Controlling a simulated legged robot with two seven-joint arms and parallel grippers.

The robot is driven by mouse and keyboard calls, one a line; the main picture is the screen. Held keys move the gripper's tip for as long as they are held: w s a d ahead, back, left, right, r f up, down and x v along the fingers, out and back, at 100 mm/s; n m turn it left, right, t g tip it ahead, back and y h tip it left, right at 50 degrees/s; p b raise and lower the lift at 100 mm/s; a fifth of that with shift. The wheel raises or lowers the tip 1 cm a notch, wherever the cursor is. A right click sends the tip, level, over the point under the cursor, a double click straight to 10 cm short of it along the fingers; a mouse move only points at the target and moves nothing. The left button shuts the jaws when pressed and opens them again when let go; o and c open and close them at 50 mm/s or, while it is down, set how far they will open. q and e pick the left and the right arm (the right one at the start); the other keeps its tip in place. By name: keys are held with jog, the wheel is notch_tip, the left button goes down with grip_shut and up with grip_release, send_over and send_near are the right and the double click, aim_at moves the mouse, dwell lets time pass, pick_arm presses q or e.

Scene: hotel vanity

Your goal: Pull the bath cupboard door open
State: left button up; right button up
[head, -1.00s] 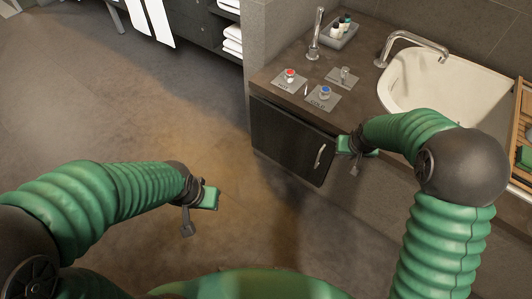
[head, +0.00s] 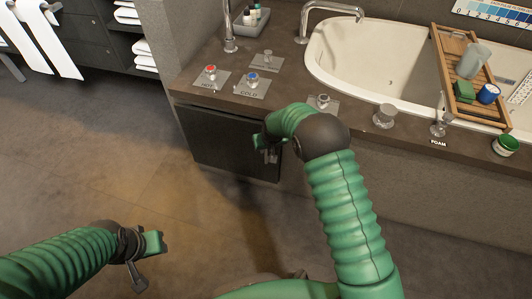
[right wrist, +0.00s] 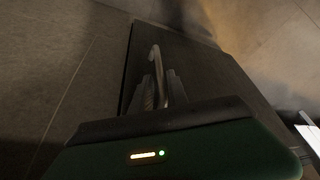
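The bath cupboard door (head: 222,142) is a dark panel under the counter, left of the tub, and looks closed. My right gripper (head: 268,150) is at the door's right part and hides the handle in the head view. In the right wrist view the curved metal handle (right wrist: 155,58) runs between the two fingers (right wrist: 162,90), which sit close on either side of it; the gripper looks shut on it. My left gripper (head: 150,250) hangs over the floor at lower left, away from the door; its fingers are not clear.
The counter (head: 205,98) above the door carries the hot (head: 210,74) and cold (head: 252,80) taps. The white tub (head: 345,60) with a wooden caddy (head: 450,75) is to the right. The floor (head: 130,170) left of the door is clear.

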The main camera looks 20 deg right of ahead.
jog(key=shift+w+f, duration=0.15)
jog(key=shift+f, duration=0.15)
grip_shut()
jog(key=shift+a+r, duration=0.1)
dwell(1.2)
